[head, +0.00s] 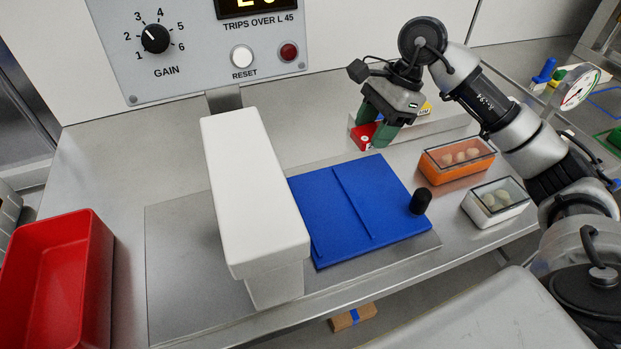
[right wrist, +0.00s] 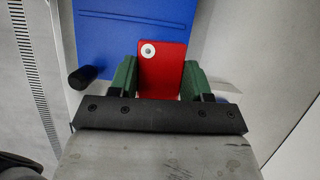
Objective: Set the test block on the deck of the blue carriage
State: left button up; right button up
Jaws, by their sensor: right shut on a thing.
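The test block (head: 363,137) is red with a white round spot. My right gripper (head: 376,127) is shut on it, with its green fingers on either side, up and behind the carriage's far right part in the head view. In the right wrist view the block (right wrist: 162,68) sits between the two green fingers (right wrist: 161,80). The blue carriage (head: 350,205) is a flat plate with a raised strip and a black knob (head: 420,201) at its right corner. Its deck is bare. The carriage (right wrist: 130,25) also shows beyond the block in the right wrist view. My left gripper is not in view.
A tall white arch (head: 250,180) stands over the left end of the carriage. An orange box (head: 452,172) and a white box (head: 490,212), both lidded, stand at right. A red bin (head: 90,270) is at left. A control panel (head: 190,75) stands behind.

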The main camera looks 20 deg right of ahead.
aim_at(362, 142)
jog(key=shift+w+r+m, duration=0.25)
jog(key=shift+w+m, duration=0.05)
jog(key=a, duration=0.1)
jog(key=s+a+f, duration=0.1)
jog(key=s+a+f+p, duration=0.1)
jog(key=a, duration=0.1)
jog(key=shift+s, duration=0.25)
jog(key=a+f, duration=0.1)
jog(key=a, duration=0.1)
jog(key=s+a+f+p, duration=0.1)
jog(key=s+a+f, duration=0.1)
jog(key=a+f, duration=0.1)
jog(key=shift+s+a, duration=0.1)
jog(key=shift+a, duration=0.25)
jog(key=shift+s+a+f, duration=0.15)
jog(key=shift+a, duration=0.1)
jog(key=shift+f+p, duration=0.3)
jog(key=shift+p, duration=0.05)
notch_tip(362, 142, down, 3)
jog(key=shift+r, duration=0.2)
jog(key=shift+f, duration=0.5)
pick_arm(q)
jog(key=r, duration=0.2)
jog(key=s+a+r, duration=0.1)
pick_arm(e)
jog(key=shift+f, duration=0.1)
